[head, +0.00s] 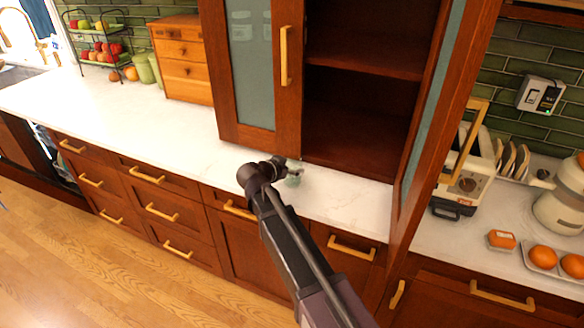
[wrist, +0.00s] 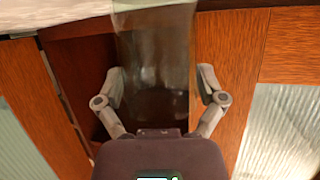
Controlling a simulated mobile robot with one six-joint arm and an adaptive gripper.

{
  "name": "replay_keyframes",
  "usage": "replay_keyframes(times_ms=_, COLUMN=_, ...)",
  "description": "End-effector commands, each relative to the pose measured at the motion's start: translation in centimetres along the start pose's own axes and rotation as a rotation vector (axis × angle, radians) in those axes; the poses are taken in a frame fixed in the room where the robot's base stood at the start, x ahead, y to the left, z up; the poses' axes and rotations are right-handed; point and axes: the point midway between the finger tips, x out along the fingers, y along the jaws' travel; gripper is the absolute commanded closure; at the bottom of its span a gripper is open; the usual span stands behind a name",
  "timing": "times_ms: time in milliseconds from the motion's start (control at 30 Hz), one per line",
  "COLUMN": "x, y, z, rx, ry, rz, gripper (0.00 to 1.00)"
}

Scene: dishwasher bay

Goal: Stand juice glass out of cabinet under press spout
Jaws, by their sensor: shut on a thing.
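The juice glass (wrist: 155,45) is clear and slightly green. In the wrist view it stands between the two fingers of my gripper (wrist: 160,88), which is shut on it. In the head view my gripper (head: 291,170) is in front of the cabinet's lower edge, and only a small greenish part of the glass (head: 293,181) shows above the white counter. Whether the glass touches the counter cannot be told. The cabinet (head: 365,100) is open, and its visible shelves are bare. A cream rounded machine (head: 562,208), possibly the press, is cut off at the right edge; no spout is clear.
The open cabinet door (head: 440,110) stands between my gripper and the right counter. The left counter (head: 140,105) is mostly clear.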

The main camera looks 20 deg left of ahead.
Motion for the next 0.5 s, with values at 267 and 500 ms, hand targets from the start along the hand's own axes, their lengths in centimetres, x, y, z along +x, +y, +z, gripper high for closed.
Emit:
replay_keyframes(times_ms=267, x=0.1, y=0.01, z=0.27, rx=0.0, ry=0.0, rz=0.0, gripper=0.0)
replay_keyframes(times_ms=500, x=0.1, y=0.01, z=0.26, rx=0.0, ry=0.0, rz=0.0, gripper=0.0)
